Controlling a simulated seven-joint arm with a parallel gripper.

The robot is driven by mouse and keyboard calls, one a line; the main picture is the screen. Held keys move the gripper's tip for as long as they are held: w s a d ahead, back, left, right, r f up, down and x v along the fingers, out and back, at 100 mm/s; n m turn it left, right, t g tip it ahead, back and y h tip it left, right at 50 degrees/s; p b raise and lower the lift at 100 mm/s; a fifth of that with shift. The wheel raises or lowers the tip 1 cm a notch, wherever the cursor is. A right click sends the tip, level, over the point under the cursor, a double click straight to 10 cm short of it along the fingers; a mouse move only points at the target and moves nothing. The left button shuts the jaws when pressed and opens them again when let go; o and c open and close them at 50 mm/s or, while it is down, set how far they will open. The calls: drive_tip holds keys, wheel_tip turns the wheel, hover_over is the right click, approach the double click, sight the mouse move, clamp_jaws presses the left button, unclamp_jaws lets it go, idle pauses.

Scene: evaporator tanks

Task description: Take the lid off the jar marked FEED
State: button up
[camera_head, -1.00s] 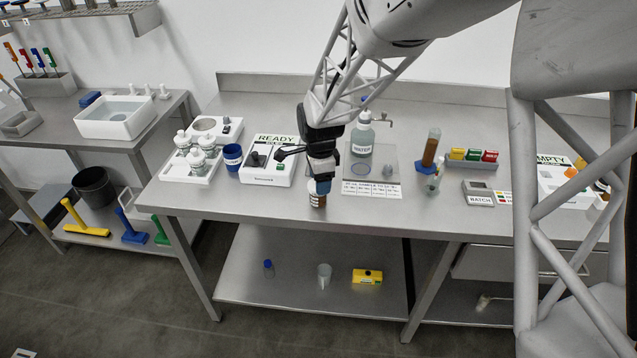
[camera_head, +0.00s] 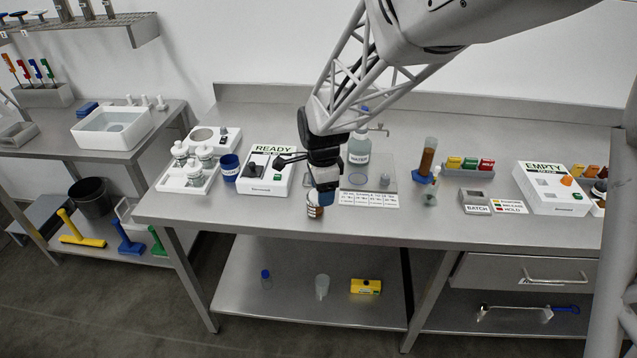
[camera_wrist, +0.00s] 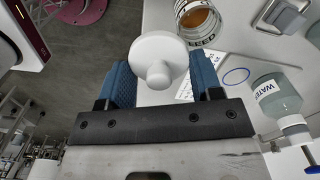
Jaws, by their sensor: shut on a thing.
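The FEED jar (camera_wrist: 206,38) shows at the top of the wrist view, its mouth uncovered and amber contents (camera_wrist: 198,20) visible inside. In the head view the small brown jar (camera_head: 314,207) stands on the bench near the front edge. A round white lid (camera_wrist: 157,50) with a knob is between the blue fingers of my gripper (camera_wrist: 161,72), off the jar and beside its mouth in the picture. My gripper (camera_head: 326,192) is shut on the lid, just right of the jar in the head view. The lid is hidden in the head view.
The READY box (camera_head: 267,171) stands left of my gripper, with a white tray of jars (camera_head: 187,178) and blue cup (camera_head: 230,167) beyond. The WATER bottle (camera_head: 359,147) stands behind. A printed card (camera_head: 369,199) lies to the right. Bare bench lies left of the jar.

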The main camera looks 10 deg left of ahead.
drive_tip(key=s+d+r, duration=0.1)
drive_tip(key=s+d, duration=0.3)
drive_tip(key=s, duration=0.6)
drive_tip(key=shift+s, duration=0.25)
drive_tip(key=shift+d, duration=0.1)
idle(0.4)
drive_tip(key=a+f+m, duration=0.1)
drive_tip(key=a+f, duration=0.5)
drive_tip(key=a, duration=0.1)
drive_tip(key=shift+w+a, duration=0.2)
drive_tip(key=shift+a, duration=0.1)
drive_tip(key=w+a, duration=0.2)
drive_tip(key=w, duration=0.2)
drive_tip(key=w+a+f, duration=0.1)
drive_tip(key=w+a, duration=0.2)
drive_tip(key=w, duration=0.2)
drive_tip(key=w+a, duration=0.2)
drive_tip(key=w, duration=0.3)
drive_tip(key=shift+a+f, duration=0.2)
drive_tip(key=shift+a, duration=0.15)
